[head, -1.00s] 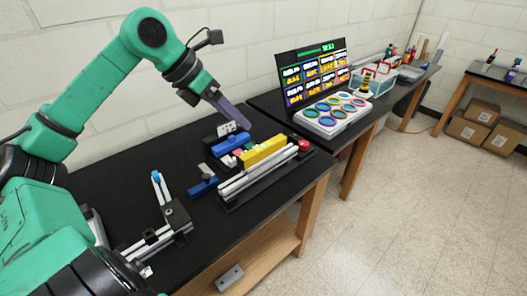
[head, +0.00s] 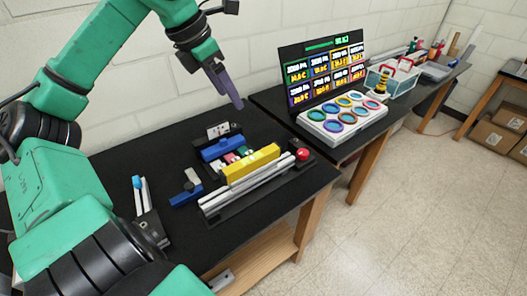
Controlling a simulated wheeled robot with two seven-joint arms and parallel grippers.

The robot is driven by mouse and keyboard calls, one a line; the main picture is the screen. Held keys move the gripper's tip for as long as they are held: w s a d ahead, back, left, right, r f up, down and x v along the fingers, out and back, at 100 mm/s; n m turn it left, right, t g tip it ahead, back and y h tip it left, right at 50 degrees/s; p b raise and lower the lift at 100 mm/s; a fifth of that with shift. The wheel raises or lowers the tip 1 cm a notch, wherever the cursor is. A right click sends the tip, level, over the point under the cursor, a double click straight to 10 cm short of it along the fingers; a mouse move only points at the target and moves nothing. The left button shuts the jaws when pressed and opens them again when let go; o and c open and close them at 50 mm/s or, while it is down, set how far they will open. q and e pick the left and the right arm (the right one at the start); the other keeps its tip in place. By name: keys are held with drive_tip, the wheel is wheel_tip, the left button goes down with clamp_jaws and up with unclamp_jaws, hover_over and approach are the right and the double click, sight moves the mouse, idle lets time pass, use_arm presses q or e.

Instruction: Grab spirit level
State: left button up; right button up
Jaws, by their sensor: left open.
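The spirit level, a yellow bar (head: 251,165), lies along the back of the silver extrusion rails (head: 247,188) on the black table. My left gripper (head: 238,103) points down and is in the air above and behind the yellow bar, apart from it. It is open with nothing seen between its fingers, though they nearly overlap from this angle. My right gripper is out of view.
A blue block (head: 222,149) and small coloured parts sit behind the yellow bar. A red button (head: 302,154) is at the rails' right end. A blue clamp-like piece (head: 186,195) lies left. A panel with coloured rings (head: 343,117) stands on the farther table.

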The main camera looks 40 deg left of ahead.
use_arm(q)
drive_tip(key=w+b+x, duration=0.1)
drive_tip(key=b+x, duration=0.2)
drive_tip(key=b, duration=0.7)
approach(252, 158)
drive_tip(key=p+x, duration=0.5)
drive_tip(key=x, duration=0.2)
drive_tip(key=shift+d+f+p, duration=0.1)
drive_tip(key=shift+f+p, duration=0.15)
drive_tip(key=shift+p, duration=0.1)
drive_tip(key=x, duration=0.2)
drive_tip(key=shift+w+f, duration=0.1)
drive_tip(key=shift+f, duration=0.2)
drive_tip(key=shift+w, duration=0.1)
clamp_jaws()
